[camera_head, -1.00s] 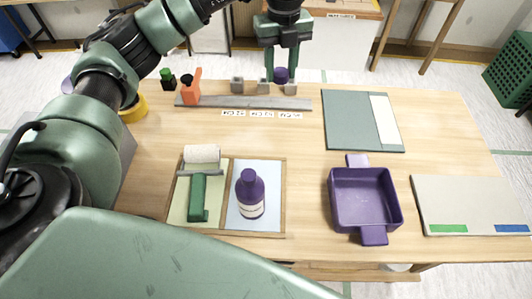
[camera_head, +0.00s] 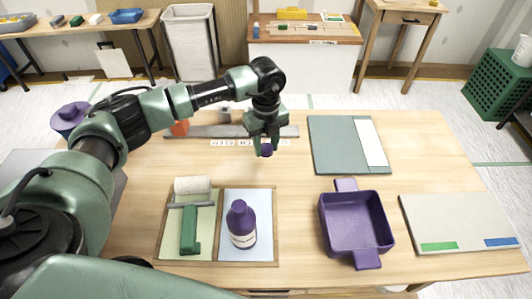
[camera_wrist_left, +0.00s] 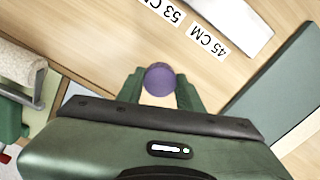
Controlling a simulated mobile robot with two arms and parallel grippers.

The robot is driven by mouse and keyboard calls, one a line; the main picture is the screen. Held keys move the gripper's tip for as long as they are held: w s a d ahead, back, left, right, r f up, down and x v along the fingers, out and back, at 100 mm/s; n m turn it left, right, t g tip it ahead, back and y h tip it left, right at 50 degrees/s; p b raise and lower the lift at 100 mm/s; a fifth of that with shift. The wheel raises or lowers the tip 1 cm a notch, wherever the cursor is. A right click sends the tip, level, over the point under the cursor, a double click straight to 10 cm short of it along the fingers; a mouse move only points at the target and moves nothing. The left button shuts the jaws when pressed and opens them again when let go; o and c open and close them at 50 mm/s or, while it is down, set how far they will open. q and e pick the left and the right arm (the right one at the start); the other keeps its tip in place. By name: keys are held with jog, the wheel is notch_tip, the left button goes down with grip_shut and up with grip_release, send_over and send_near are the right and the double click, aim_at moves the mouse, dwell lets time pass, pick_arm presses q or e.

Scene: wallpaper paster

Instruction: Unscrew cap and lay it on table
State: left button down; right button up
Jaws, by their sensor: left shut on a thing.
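My left gripper (camera_head: 265,143) is shut on a small round purple cap (camera_head: 266,150). In the left wrist view the cap (camera_wrist_left: 159,79) sits between the two green fingers. It is over the bare wood in front of the label strip; I cannot tell how high above the table it is. A purple bottle (camera_head: 242,222) with a white label stands upright on the pale blue half of a wooden-framed tray (camera_head: 276,235), apart from the gripper. I cannot tell whether its neck is open. The right gripper is not in view.
A paint roller (camera_head: 190,215) lies in the tray's green half. A purple pan (camera_head: 322,232), a grey-green board (camera_head: 335,150) and a pale panel (camera_head: 450,215) lie to the right. A grey rail (camera_head: 180,132) runs behind the gripper. The table middle (camera_head: 290,185) is clear.

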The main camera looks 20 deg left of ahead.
aim_at(266, 148)
pick_arm(q)
notch_tip(266, 148, down, 4)
jog(key=shift+r, duration=0.2)
jog(key=shift+f, duration=0.15)
jog(key=shift+f, duration=0.1)
jog(key=c, duration=0.9)
grip_release()
